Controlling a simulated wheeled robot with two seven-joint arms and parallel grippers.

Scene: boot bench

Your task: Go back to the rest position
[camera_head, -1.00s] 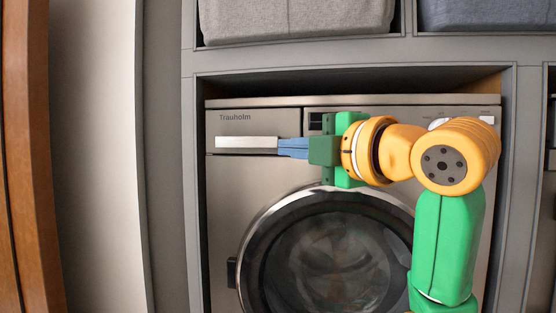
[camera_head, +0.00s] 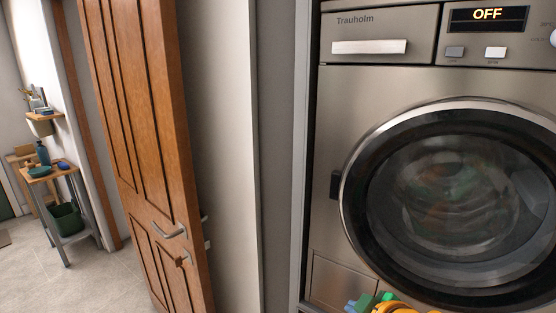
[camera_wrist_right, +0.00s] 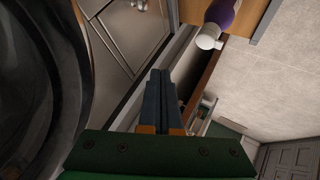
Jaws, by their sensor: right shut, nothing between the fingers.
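My right gripper (camera_head: 354,304) shows only in part at the bottom edge of the head view, low in front of the washing machine (camera_head: 330,90). In the right wrist view its two dark fingers (camera_wrist_right: 163,98) lie together, shut and empty. They touch nothing that I can see. The rest of the right arm is mostly below the head view. My left gripper is in neither view.
The washing machine's round door (camera_head: 440,200) and its drawer (camera_head: 368,47) are shut; its display (camera_head: 488,18) reads OFF. An open wooden door (camera_head: 145,130) stands left. A small table (camera_head: 55,172) is beyond it. A purple-and-white bottle (camera_wrist_right: 221,14) shows in the wrist view.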

